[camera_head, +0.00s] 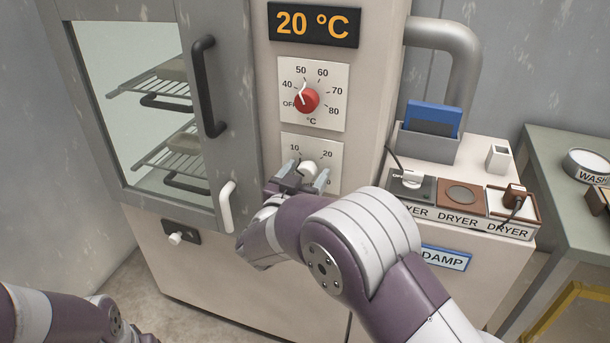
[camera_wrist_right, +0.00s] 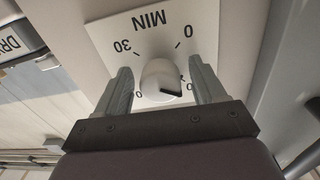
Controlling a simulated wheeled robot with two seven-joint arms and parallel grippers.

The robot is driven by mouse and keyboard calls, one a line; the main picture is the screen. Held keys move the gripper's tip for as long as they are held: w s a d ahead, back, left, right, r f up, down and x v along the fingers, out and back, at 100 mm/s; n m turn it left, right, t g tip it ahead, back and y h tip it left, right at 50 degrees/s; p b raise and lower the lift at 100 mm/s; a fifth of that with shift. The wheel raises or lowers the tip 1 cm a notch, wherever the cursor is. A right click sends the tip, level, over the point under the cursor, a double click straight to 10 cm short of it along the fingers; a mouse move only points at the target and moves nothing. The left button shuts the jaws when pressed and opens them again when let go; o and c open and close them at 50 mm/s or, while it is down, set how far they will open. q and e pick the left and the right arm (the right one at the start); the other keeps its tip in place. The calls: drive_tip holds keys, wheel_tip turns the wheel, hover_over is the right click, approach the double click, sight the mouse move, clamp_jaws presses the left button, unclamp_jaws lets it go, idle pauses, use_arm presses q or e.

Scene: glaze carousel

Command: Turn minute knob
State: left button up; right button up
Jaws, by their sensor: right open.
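The minute knob (camera_head: 309,169) is a white knob on a cream dial plate, low on the cabinet's control column. In the right wrist view the knob (camera_wrist_right: 160,80) has a dark pointer mark, and the plate (camera_wrist_right: 150,28) reads MIN, upside down. My right gripper (camera_head: 303,182) is at the dial with its fingers apart. In the wrist view its fingers (camera_wrist_right: 161,90) stand on both sides of the knob, with a visible gap on each side. The left arm shows only at the bottom left; its gripper is out of view.
Above the minute dial is a red temperature knob (camera_head: 307,101) and a display (camera_head: 313,24) reading 20 °C. The glass-doored cabinet has a dark handle (camera_head: 208,87) and a white lever (camera_head: 226,207) near my right gripper. A shelf with dryer trays (camera_head: 462,195) stands to the right.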

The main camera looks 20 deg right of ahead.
drive_tip(key=c, duration=1.1)
drive_tip(key=shift+o, duration=0.3)
drive_tip(key=o, duration=1)
drive_tip(key=shift+o, duration=0.2)
drive_tip(key=p+v, duration=0.1)
drive_tip(key=v, duration=1.1)
drive_tip(key=shift+s+a, duration=0.2)
drive_tip(key=shift+s, duration=0.1)
drive_tip(key=shift+p, duration=0.3)
